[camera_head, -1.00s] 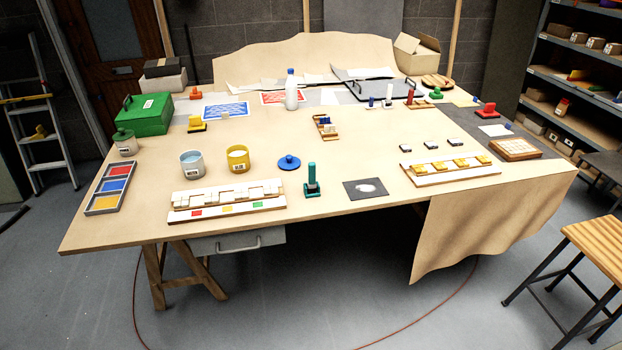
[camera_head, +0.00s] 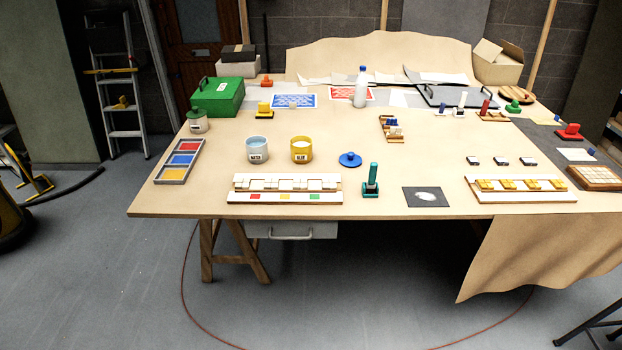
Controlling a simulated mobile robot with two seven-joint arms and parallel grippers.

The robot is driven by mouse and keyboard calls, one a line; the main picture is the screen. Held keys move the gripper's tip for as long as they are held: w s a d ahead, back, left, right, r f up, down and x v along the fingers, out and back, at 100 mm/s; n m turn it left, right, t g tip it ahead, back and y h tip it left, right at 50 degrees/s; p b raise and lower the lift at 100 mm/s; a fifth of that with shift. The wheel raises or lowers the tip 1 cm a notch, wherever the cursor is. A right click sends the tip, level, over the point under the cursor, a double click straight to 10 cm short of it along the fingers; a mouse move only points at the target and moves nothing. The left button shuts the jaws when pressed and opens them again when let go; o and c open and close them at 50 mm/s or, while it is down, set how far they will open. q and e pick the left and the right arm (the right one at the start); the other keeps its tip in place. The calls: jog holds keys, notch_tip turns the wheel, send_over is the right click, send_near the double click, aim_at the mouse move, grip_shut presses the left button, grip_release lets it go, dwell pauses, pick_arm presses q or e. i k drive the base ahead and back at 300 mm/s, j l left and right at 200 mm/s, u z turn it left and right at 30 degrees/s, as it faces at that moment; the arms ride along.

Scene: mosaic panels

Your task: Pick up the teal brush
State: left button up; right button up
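A teal brush (camera_head: 372,176) stands upright near the front edge of the table, a little right of the middle. It has a tall teal handle and a wider teal base with a greyish part between. It stands apart from the things around it. Neither of my grippers shows in the head view.
The wooden table (camera_head: 330,226) fills the middle. Left of the brush is a white rack (camera_head: 285,198); behind it is a blue round lid (camera_head: 350,159); right of it is a dark square (camera_head: 427,197). A water cup (camera_head: 257,149) and a yellow glue cup (camera_head: 301,150) stand further back left.

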aim_at(371, 185)
jog(key=i+l+u, duration=0.1)
jog(key=u, duration=0.35)
jog(key=l+u, duration=0.15)
jog(key=u, duration=0.35)
jog(key=i+l+u, duration=0.1)
jog(key=l+u, duration=0.2)
jog(key=l, duration=0.2)
jog(key=l+u, duration=0.3)
jog(key=l, duration=0.25)
